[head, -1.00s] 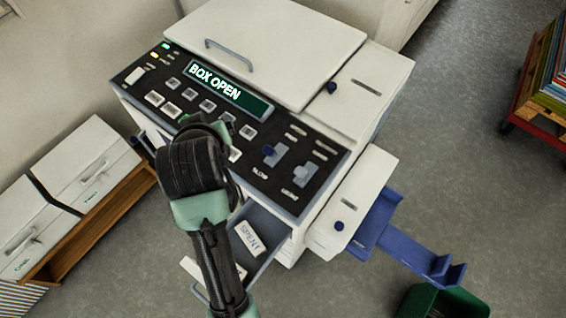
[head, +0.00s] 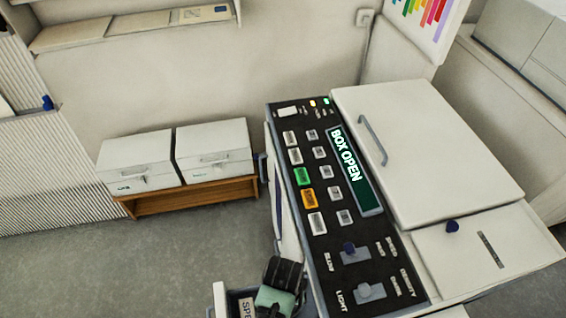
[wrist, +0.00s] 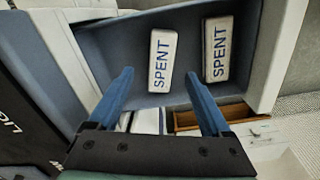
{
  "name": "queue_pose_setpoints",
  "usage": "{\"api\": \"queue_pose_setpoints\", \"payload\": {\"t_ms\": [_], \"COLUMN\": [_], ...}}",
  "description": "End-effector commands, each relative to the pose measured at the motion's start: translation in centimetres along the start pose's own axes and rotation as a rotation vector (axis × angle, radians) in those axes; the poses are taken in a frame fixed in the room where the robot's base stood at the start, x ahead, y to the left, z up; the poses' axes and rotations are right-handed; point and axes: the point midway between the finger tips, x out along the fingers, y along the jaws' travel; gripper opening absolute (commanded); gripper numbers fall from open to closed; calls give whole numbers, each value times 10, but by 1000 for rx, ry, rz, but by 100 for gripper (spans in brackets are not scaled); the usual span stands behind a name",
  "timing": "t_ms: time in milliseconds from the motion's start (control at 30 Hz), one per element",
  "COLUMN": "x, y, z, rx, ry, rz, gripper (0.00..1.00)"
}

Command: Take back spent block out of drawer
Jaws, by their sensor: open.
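The open drawer (wrist: 189,24) is a blue-grey tray with a pale rim, on the side of the white copier (head: 425,140). In the wrist view two white blocks marked SPENT lie in it, a left block (wrist: 162,61) and a right block (wrist: 217,48), side by side and apart. In the head view one spent block (head: 246,308) shows in part at the bottom edge. My gripper (wrist: 161,80) is open and empty, its blue fingers spread over the drawer, the left block between their lines and the right block beyond the right finger. The fingertips are out of the head view.
The copier's panel (head: 340,200) reads BOX OPEN and stands right beside my arm. Two white boxes (head: 212,150) sit on a low wooden shelf (head: 190,197) by the wall. Grey floor (head: 120,265) is clear left of the drawer.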

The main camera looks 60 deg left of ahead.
Motion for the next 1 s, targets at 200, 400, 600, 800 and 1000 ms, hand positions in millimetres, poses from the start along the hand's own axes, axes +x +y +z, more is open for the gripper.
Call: {"api": "queue_pose_setpoints", "payload": {"t_ms": [200,400,600,800,1000], "x": [12,38,55,56,56], "y": [-1,-3,-2,-2,-2], "z": [1,2,2,2,2], "rx": [0,-1,1,1,1], "ry": [-1,0,2,2,2], "rz": [0,0,0,1,1], "gripper": [82,82,82,82,57]}}
